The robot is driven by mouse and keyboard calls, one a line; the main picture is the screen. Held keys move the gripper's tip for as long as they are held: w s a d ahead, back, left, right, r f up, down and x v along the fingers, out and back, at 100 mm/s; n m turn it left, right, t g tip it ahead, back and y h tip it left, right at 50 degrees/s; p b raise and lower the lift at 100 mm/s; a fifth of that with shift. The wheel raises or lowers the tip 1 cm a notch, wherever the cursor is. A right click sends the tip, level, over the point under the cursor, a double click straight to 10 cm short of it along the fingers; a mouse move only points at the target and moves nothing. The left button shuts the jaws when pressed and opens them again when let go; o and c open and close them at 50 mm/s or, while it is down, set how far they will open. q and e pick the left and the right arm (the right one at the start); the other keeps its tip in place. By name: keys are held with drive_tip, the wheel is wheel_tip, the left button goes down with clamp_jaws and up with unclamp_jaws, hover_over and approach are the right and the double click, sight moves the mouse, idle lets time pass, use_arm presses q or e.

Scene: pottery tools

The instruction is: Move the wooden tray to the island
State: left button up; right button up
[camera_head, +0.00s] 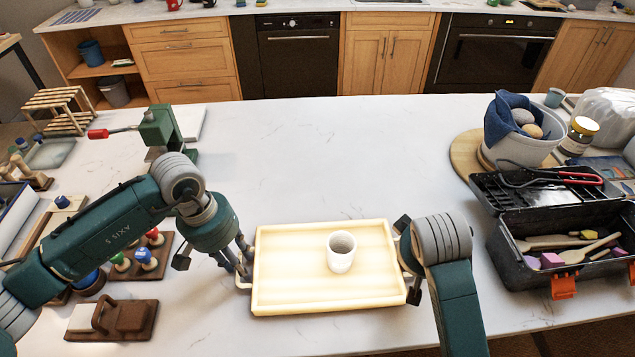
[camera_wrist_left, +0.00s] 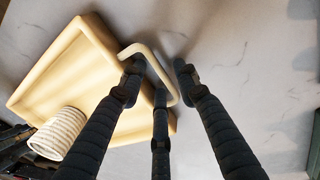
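The wooden tray (camera_head: 325,300), pale with raised rims, is at the front middle of the white marble top and looks level. A white ribbed cup (camera_head: 341,252) stands in it, right of centre. My left gripper (camera_head: 240,262) is at the tray's left handle. In the left wrist view its fingers (camera_wrist_left: 158,75) are spread around the handle loop (camera_wrist_left: 150,62), with a gap to the right finger. My right gripper (camera_head: 406,260) is at the tray's right end. Its fingers are partly hidden by its own wrist, and the right handle does not show.
A black toolbox (camera_head: 560,220) stands open at right, near a bucket (camera_head: 520,140) with a blue cloth. Small coloured-knob tools (camera_head: 145,255) and a brown block (camera_head: 112,320) lie at left. The marble behind the tray is clear. A kitchen counter (camera_head: 240,20) runs along the back.

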drive_tip(key=shift+a, duration=0.1)
drive_tip(key=shift+r, duration=0.1)
drive_tip(key=shift+s+a+r, duration=0.25)
drive_tip(key=shift+s+r, duration=0.3)
drive_tip(key=shift+r, duration=0.05)
drive_tip(key=shift+s+a+r, duration=0.25)
drive_tip(key=shift+s+r, duration=0.25)
drive_tip(key=shift+r, duration=0.1)
use_arm(q)
wheel_tip(320, 180, up, 8)
drive_tip(key=a, duration=0.1)
drive_tip(key=shift+a+f, duration=0.2)
use_arm(e)
drive_tip(key=s+a, duration=0.1)
drive_tip(key=s, duration=0.2)
drive_tip(key=s+a, duration=0.1)
drive_tip(key=s, duration=0.2)
drive_tip(key=s+a, duration=0.2)
drive_tip(key=s, duration=0.2)
drive_tip(key=shift+a, duration=0.1)
use_arm(q)
drive_tip(key=shift+r, duration=0.1)
